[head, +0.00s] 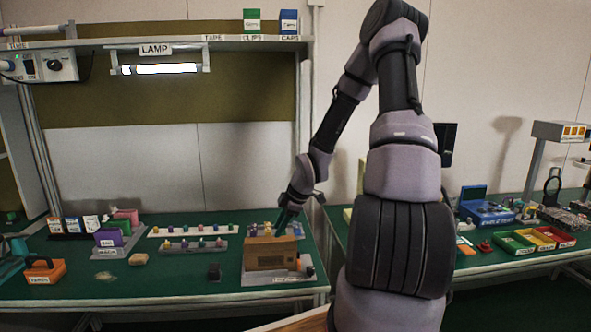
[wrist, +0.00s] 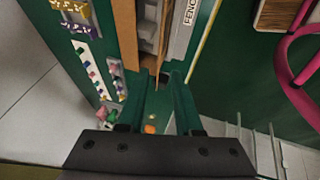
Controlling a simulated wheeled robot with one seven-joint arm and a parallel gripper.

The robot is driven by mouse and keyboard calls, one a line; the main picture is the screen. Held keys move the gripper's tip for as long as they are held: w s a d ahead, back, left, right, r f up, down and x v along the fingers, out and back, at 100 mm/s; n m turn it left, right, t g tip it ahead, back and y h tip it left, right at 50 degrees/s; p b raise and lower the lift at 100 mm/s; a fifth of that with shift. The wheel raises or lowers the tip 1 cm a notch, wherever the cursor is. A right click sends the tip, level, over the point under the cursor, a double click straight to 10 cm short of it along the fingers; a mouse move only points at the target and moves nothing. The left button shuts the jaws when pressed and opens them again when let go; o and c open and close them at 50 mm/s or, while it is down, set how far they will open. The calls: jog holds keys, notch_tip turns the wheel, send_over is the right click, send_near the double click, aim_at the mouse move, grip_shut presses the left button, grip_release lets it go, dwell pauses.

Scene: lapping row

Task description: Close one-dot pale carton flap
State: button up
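A tan-brown carton (head: 271,254) stands on a pale board near the right end of the green bench; I cannot make out any dots on it. My gripper (head: 280,230) is at the carton's top edge, reaching down from the upper right. In the wrist view my gripper (wrist: 160,77) has its two green fingers apart. A brown carton panel (wrist: 124,40) stands upright left of the fingers. A thin brown flap edge (wrist: 162,40) ends near the gap between the fingertips; I cannot tell if it touches them. The carton's inside shows partly between these panels.
Rows of small coloured pieces (head: 194,245) stand behind. An orange box (head: 45,271) is far left. The bench front between them is mostly clear.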

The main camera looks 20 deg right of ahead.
jog(key=s+d+r+m+h, duration=0.1)
jog(key=s+r+m, duration=0.3)
jog(key=r, duration=0.6)
jog(key=s+d+r+m+h, duration=0.1)
jog(key=s+r+m+h, duration=0.2)
jog(key=r+m, duration=0.3)
jog(key=v, duration=0.5)
jog(key=shift+w, duration=0.3)
jog(key=shift+r, duration=0.1)
